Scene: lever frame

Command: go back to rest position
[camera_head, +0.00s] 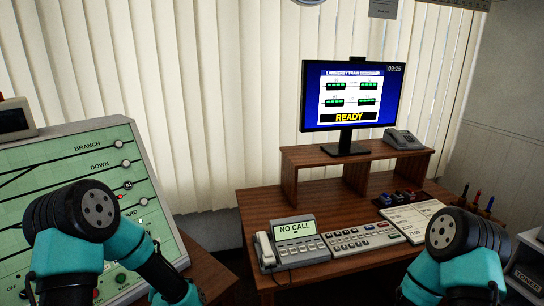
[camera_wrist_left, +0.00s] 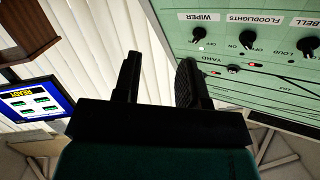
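My left gripper (camera_wrist_left: 158,65) shows in the left wrist view with its two dark fingers apart and nothing between them. Its right finger overlaps the edge of the green lever panel (camera_wrist_left: 260,70) in that view; I cannot tell whether it touches. In the head view my left arm crosses in front of the same panel (camera_head: 75,160), but its fingers do not show. My right arm is at the lower right of the head view, in front of the desk, and its gripper is out of the picture.
The wooden desk (camera_head: 225,205) carries a NO CALL phone (camera_head: 290,240), a button console (camera_head: 362,237), a paper sheet (camera_head: 412,220) and pens. A raised shelf (camera_head: 300,155) holds a monitor (camera_head: 350,95) reading READY and another phone (camera_head: 402,139). Blinds hang behind.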

